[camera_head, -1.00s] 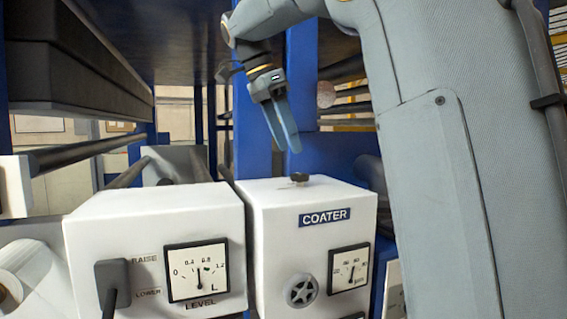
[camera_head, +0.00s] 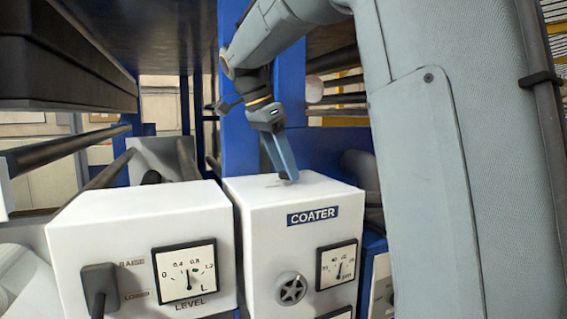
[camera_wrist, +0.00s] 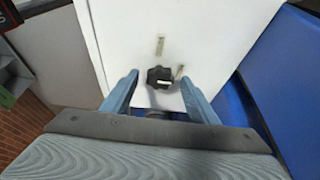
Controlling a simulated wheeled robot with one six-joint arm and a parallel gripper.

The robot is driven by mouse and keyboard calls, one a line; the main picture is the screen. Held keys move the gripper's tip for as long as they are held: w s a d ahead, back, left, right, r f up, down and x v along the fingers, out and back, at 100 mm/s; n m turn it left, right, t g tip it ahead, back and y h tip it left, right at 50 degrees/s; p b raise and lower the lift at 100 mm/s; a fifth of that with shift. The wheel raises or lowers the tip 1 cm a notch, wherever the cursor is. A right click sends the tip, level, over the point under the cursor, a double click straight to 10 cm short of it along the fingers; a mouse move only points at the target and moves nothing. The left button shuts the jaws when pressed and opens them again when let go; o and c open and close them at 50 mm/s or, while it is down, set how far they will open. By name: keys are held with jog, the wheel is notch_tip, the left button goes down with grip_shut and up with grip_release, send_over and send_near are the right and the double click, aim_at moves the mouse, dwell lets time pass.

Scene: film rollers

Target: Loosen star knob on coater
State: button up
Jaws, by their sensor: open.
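The white coater box (camera_head: 262,226) stands at the middle right in the head view, with a blue COATER label on its front. The black star knob (camera_wrist: 159,77) sits on the box's top face in the wrist view, with a light mark on it. My gripper (camera_head: 287,178) points down at the top of the box and hides the knob in the head view. In the wrist view my gripper's fingers (camera_wrist: 162,88) are open, one on each side of the knob. I see a gap between each finger and the knob.
A white box (camera_head: 120,232) with a LEVEL gauge and a raise/lower lever stands to the left. A second knob-like wheel (camera_head: 291,289) is on the coater's front, beside a gauge (camera_head: 337,265). Blue frame posts (camera_head: 238,140) and dark rollers (camera_head: 70,143) stand behind.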

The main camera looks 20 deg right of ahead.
jog(key=c, duration=1)
jog(key=shift+c, duration=0.2)
jog(key=n, duration=0.1)
jog(key=n+t+b, duration=0.1)
jog(key=n+b, duration=0.1)
jog(key=n, duration=0.1)
jog(key=shift+s+t, duration=0.25)
jog(key=shift+t, duration=0.05)
jog(key=n, duration=0.2)
jog(key=n+t+y+b, duration=0.1)
jog(key=n, duration=0.1)
jog(key=shift+s+d+n+t, duration=0.2)
jog(key=shift+n+t, duration=0.1)
jog(key=n, duration=0.1)
jog(key=n+y, duration=0.1)
jog(key=n, duration=0.1)
jog(key=n+t, duration=0.1)
jog(key=n, duration=0.1)
jog(key=shift+s+d+r+y, duration=0.15)
jog(key=shift+d+y, duration=0.1)
jog(key=shift+y, duration=0.15)
jog(key=shift+d+n+y+p, duration=0.15)
jog(key=shift+n+y+p, duration=0.7)
jog(key=shift+n, duration=1.45)
